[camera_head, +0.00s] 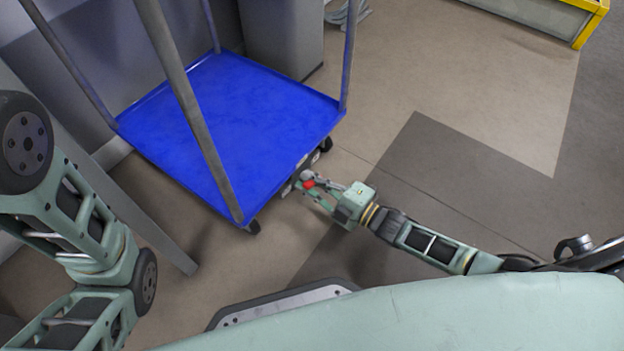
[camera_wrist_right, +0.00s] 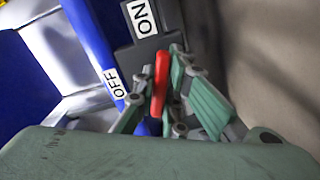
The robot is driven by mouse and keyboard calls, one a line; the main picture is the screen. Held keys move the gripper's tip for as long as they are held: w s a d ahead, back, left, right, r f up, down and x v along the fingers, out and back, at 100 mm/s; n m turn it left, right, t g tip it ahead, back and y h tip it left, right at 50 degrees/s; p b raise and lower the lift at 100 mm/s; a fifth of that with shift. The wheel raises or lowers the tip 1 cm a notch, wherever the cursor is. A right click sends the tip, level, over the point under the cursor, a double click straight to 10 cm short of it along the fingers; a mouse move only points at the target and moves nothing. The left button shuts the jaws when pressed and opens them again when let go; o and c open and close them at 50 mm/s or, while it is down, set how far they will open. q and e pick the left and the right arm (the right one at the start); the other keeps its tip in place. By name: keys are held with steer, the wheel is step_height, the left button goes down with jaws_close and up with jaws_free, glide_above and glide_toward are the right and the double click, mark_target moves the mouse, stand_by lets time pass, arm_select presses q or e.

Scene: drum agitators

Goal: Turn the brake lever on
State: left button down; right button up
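The red brake lever (camera_wrist_right: 160,80) stands between the two fingers of my right gripper (camera_wrist_right: 160,88) in the right wrist view. The fingers are close on both sides of it; whether they press on it I cannot tell. An ON label (camera_wrist_right: 141,17) sits beyond the lever's tip and an OFF label (camera_wrist_right: 115,87) to its left. In the head view the red lever (camera_head: 309,184) is at the near right side of the blue cart (camera_head: 250,120), with my right gripper (camera_head: 306,183) at it. My left arm shows at the left, but its gripper is out of view.
The cart has upright grey posts (camera_head: 185,90) at its corners and black wheels (camera_head: 326,144). A grey cabinet (camera_head: 282,35) stands behind it. A yellow-edged container (camera_head: 590,22) is at the far right.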

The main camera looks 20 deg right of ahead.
jaws_close()
steer(key=shift+r+n+p, duration=0.1)
steer(key=shift+n+p, duration=0.35)
steer(key=shift+n, duration=0.35)
steer(key=n, duration=0.3)
steer(key=o, duration=0.6)
jaws_free()
steer(key=shift+o, duration=0.2)
steer(key=shift+s, duration=0.1)
